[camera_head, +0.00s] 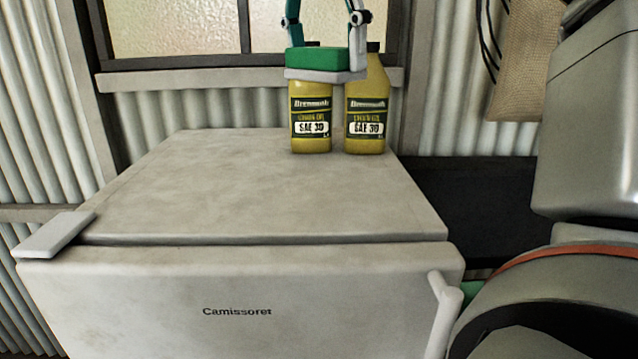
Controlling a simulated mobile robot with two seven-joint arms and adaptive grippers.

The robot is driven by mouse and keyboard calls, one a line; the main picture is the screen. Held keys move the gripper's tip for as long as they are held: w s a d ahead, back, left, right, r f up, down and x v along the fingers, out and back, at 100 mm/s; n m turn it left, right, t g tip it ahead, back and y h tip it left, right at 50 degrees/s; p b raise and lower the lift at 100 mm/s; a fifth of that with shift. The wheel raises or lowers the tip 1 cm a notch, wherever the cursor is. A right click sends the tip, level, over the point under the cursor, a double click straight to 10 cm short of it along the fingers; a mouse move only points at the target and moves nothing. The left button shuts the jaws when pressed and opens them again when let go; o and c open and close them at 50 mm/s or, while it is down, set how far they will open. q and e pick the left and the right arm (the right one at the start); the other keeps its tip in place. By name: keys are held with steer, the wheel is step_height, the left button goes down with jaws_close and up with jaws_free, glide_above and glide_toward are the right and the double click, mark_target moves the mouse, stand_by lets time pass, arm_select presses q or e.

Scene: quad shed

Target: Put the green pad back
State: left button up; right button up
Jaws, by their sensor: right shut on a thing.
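The green pad (318,59) is a flat green block with a pale grey layer under it. My right gripper (326,46) is at the top of the head view with a finger at each side of the pad, shut on it. The pad is held level, overlapping the tops of two yellow oil bottles in the picture. I cannot tell the gap between pad and bottles. The upper part of the gripper is cut off by the frame. My left gripper is not in view.
Two yellow oil bottles, left (311,120) and right (367,115), stand at the back of a pale Camissoret chest (240,190). A pale flat block (58,236) lies at its left front edge. The rest of the lid is clear. A window ledge (190,80) runs behind.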

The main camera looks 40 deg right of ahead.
steer(key=b, duration=0.4)
glide_above(327, 196)
step_height(327, 196, down, 7)
steer(key=f+b, duration=0.1)
steer(key=f, duration=0.1)
steer(key=f+b, duration=0.1)
steer(key=f, duration=0.1)
steer(key=f+b, duration=0.1)
steer(key=f, duration=0.2)
steer(key=shift+a+b, duration=0.25)
steer(key=shift+b, duration=0.1)
steer(key=shift+f+b, duration=0.45)
steer(key=shift+f, duration=1.95)
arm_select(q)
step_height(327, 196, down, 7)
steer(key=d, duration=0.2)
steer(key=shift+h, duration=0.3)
arm_select(e)
steer(key=shift+r, duration=0.1)
steer(key=o, duration=1.2)
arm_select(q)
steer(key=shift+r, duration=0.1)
